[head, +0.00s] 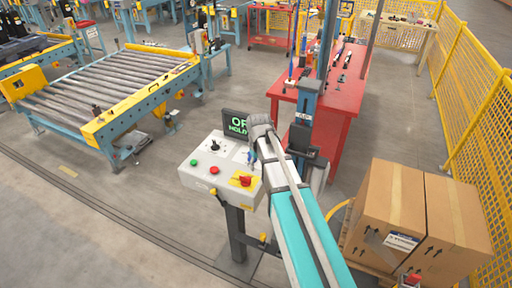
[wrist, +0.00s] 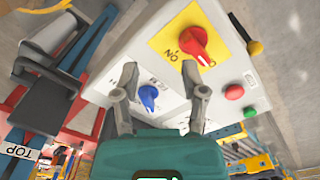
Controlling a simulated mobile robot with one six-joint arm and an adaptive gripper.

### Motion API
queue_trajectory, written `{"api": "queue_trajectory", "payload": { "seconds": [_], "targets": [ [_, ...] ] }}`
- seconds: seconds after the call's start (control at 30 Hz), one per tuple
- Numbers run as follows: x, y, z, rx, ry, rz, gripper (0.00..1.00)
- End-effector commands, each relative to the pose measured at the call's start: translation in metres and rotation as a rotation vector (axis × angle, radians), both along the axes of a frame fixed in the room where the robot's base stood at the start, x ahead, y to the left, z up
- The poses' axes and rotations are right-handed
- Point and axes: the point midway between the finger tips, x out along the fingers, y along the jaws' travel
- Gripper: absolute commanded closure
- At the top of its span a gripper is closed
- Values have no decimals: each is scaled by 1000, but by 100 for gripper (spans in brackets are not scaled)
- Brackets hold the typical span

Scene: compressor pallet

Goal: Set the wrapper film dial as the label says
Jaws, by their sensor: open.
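The control box (head: 222,172) stands on a post at the middle of the head view, its sloped panel carrying buttons and dials. A blue dial (wrist: 148,97) sits on its white panel in the wrist view, beside small print that I cannot fully read. My gripper (wrist: 160,72) is open and empty over the panel. The blue dial appears between its fingers, nearer the left one; I cannot tell any contact. In the head view my arm hides part of the panel. A white label (head: 402,241) is on a carton (head: 388,208); its text is too small to read.
A red rotary switch (wrist: 186,42) on a yellow plate sits beyond my fingertips. Red (wrist: 234,92) and green (wrist: 249,111) buttons are to the right. A dark display (head: 237,124) with green text rises behind the box. A red table (head: 341,87) stands behind.

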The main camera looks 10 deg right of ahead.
Motion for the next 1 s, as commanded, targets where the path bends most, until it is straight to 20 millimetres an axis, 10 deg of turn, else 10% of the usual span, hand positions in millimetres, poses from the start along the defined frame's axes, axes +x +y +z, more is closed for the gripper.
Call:
{"api": "queue_trajectory", "payload": {
  "seconds": [0.1, 0.4, 1.0],
  "targets": [
    [53, -1, 34, 0, 0, 60, 44],
    [119, -3, 66, 1, 0, 169, 44],
    [127, -4, 67, 1, 0, 188, 44]
  ]
}}
